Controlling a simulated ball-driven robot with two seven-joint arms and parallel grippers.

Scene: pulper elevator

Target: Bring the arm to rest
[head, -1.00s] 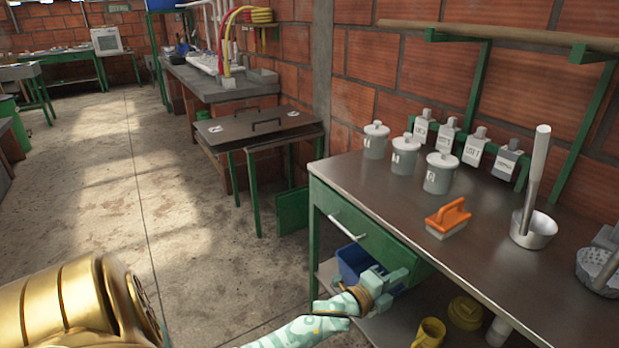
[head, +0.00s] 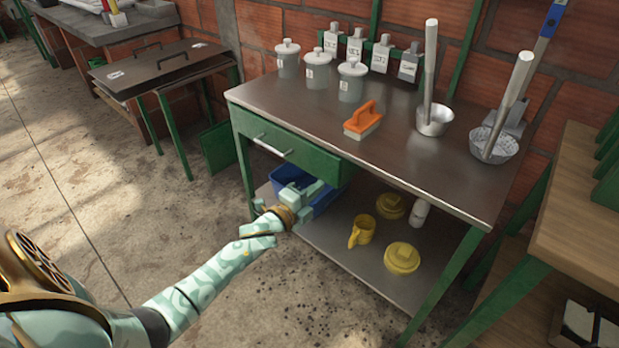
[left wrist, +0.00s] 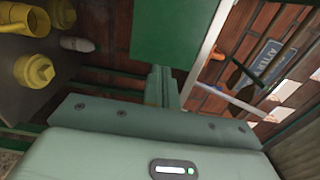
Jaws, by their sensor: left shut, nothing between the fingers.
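My left arm reaches in from the left in the head view. Its mint-green gripper (head: 313,190) is shut and empty, in front of the steel-topped table (head: 310,112), below the level of its green drawer (head: 297,150) and beside the blue bin (head: 325,205). Whether it touches the bin or drawer I cannot tell. In the left wrist view the shut fingers (left wrist: 163,88) point up the picture, near a green panel (left wrist: 170,35). My right gripper is not in view.
The lower shelf (head: 335,245) holds a yellow mug (head: 362,232), yellow lids (head: 402,258) and a white bottle (head: 420,212). On the tabletop are lidded jars (head: 351,82), an orange brush (head: 363,120) and metal ladles (head: 434,120). A wooden bench (head: 590,215) stands at right. Floor at left is clear.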

